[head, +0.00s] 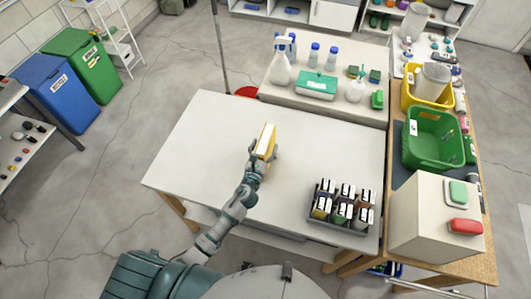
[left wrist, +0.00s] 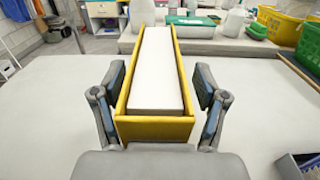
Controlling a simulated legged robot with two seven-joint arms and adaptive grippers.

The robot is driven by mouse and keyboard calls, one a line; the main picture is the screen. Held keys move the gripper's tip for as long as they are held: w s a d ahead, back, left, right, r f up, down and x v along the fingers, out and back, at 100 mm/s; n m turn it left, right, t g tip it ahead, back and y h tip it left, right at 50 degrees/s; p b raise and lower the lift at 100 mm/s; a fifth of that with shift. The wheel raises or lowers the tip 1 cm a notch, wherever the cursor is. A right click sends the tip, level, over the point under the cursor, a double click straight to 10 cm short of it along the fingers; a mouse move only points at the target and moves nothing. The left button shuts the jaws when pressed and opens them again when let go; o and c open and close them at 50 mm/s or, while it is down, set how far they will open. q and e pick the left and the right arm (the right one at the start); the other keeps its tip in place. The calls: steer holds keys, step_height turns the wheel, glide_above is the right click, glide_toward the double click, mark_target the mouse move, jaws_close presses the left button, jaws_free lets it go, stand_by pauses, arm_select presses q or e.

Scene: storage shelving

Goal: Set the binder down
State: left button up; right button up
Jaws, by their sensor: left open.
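The yellow binder (head: 265,140) with white pages stands on the white table (head: 203,140), near the table's middle. In the left wrist view the binder (left wrist: 155,85) lies between the two fingers, its white page side facing the camera. My left gripper (head: 260,155) is open around the binder; in the left wrist view the gripper (left wrist: 157,105) shows a gap between each finger pad and the binder's sides. The binder's underside is hidden. My right gripper does not show in either view.
A grey tray (head: 340,226) of several small boxes stands at the table's right front. A raised shelf (head: 330,104) behind holds a spray bottle (head: 281,65) and a green-lidded box (head: 316,84). A green basket (head: 430,140) is at right. The table's left part is clear.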

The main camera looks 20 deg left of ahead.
arm_select(q)
jaws_close()
steer(key=shift+r, duration=0.15)
stand_by(0.4)
